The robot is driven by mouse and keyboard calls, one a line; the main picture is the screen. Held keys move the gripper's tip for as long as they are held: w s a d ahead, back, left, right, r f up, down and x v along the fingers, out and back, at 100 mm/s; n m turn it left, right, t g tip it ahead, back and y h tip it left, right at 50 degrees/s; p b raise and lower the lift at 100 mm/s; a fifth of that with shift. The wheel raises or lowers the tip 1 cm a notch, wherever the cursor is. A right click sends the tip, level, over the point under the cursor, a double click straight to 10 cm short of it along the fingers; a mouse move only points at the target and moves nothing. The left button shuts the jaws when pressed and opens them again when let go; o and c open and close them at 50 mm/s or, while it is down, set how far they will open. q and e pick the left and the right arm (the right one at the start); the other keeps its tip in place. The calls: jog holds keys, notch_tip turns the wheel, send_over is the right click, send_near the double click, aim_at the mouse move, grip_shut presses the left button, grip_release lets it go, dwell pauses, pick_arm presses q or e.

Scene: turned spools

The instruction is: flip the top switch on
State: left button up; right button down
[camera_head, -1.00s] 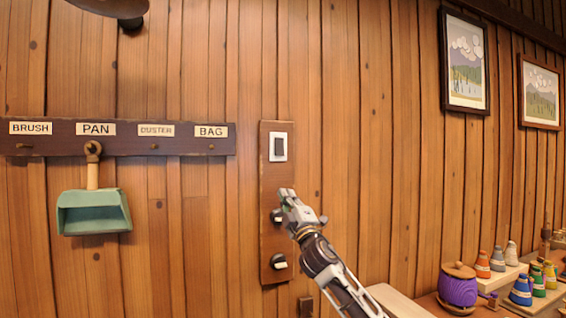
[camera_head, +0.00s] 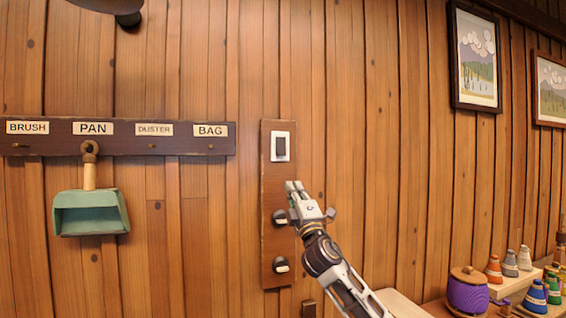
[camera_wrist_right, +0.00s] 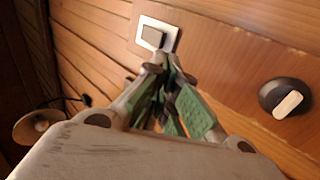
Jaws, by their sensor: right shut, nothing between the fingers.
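The top switch (camera_head: 280,146) is a dark rocker in a white frame, high on a brown wooden panel (camera_head: 271,240) on the wall. It also shows in the right wrist view (camera_wrist_right: 153,38), just beyond the fingertips. My right gripper (camera_head: 294,187) is shut and empty, below the switch and in front of the panel in the head view. In the right wrist view its fingertips (camera_wrist_right: 160,60) overlap the switch frame's lower edge; I cannot tell whether they touch. My left gripper is not in view.
Two round dark knobs with white bars, an upper one (camera_head: 280,217) and a lower one (camera_head: 281,264), sit below the switch. A rack (camera_head: 180,142) with a hanging green pan (camera_head: 90,213) is at left. A shelf with a purple spool (camera_head: 467,290) and several cones is at lower right.

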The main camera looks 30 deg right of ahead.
jog(key=shift+d+f, duration=0.1)
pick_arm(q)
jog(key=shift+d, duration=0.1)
pick_arm(e)
jog(key=p, duration=0.5)
send_near(281, 155)
jog(key=shift+x, duration=3.5)
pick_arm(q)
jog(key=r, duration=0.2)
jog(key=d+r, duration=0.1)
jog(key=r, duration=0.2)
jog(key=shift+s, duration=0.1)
pick_arm(e)
jog(key=shift+w, duration=0.1)
